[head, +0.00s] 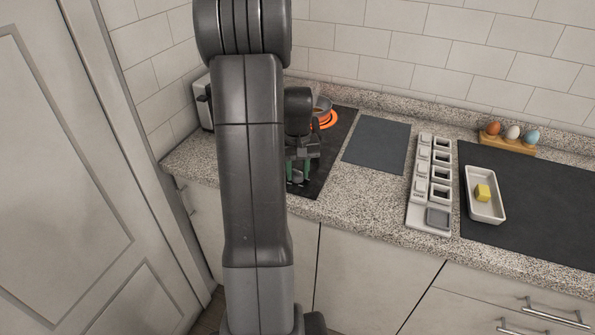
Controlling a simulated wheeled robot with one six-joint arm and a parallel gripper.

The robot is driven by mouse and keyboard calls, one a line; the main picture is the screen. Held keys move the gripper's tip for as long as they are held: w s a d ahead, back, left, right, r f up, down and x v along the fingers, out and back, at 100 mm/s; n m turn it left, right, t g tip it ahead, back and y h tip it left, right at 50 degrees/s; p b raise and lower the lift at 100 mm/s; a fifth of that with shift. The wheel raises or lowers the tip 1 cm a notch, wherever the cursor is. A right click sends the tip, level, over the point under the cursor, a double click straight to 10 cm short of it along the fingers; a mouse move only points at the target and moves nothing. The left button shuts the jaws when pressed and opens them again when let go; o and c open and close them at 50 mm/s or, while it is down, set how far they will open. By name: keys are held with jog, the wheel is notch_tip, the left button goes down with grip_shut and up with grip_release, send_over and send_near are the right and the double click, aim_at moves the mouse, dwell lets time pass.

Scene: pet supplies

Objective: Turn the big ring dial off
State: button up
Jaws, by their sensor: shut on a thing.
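A black cooktop (338,147) lies at the left end of the granite counter, partly behind my arm. A ring at its back (328,120) glows orange, and a small pan (322,104) stands at it. My gripper (299,178) points down over the front part of the cooktop, its fingers close to the surface. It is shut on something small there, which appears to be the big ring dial. The dial is mostly hidden by the fingers, so its turned position cannot be read.
A grey mat (376,145) lies right of the cooktop. Further right are a white compartment strip (417,190), a white tray (487,207) with a yellow block (482,192), and a wooden holder (508,146) with three eggs. A grey appliance (204,101) stands behind my arm at left.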

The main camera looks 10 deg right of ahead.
aim_at(297, 171)
jog(key=n, duration=0.4)
jog(key=shift+n, duration=0.3)
jog(key=n, duration=0.5)
jog(key=shift+b, duration=0.3)
jog(key=n, duration=0.5)
jog(key=shift+n, duration=0.4)
jog(key=n, duration=0.4)
jog(key=shift+r+n, duration=0.1)
jog(key=shift+n, duration=0.3)
jog(key=o, duration=1)
notch_tip(297, 171, up, 14)
jog(key=shift+f, duration=0.15)
